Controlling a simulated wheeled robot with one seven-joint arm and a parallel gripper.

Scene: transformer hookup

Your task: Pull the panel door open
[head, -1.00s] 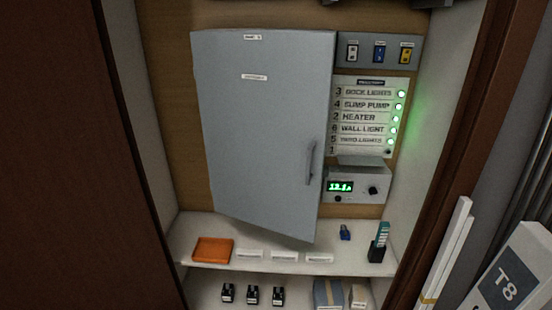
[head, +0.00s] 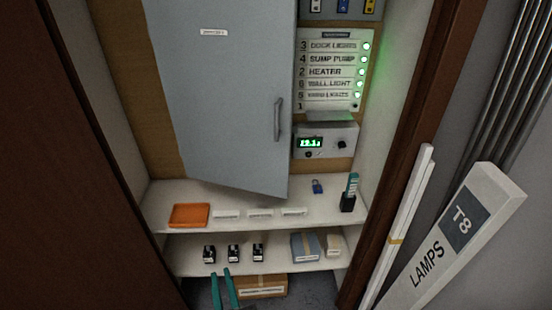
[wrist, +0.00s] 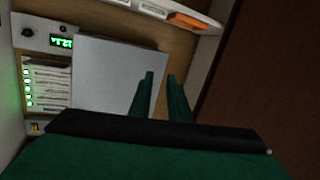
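The grey panel door (head: 225,95) hangs on the cabinet's back wall, with a vertical bar handle (head: 278,118) near its right edge. Its lower edge slants, and its handle side seems to stand out toward me; I cannot tell how far it is ajar. My gripper (head: 220,274) shows as two teal fingers at the bottom of the head view, well below the door and apart from the handle. In the wrist view my gripper (wrist: 160,78) has its fingers apart with nothing between them. The door (wrist: 105,75) shows beyond them; the handle cannot be made out there.
Right of the door are a label board (head: 328,75) with green lights and a meter box (head: 325,141). The shelf below holds an orange tray (head: 189,215), a blue padlock (head: 317,186) and a pen holder (head: 348,201). A lamp carton (head: 455,240) leans at right.

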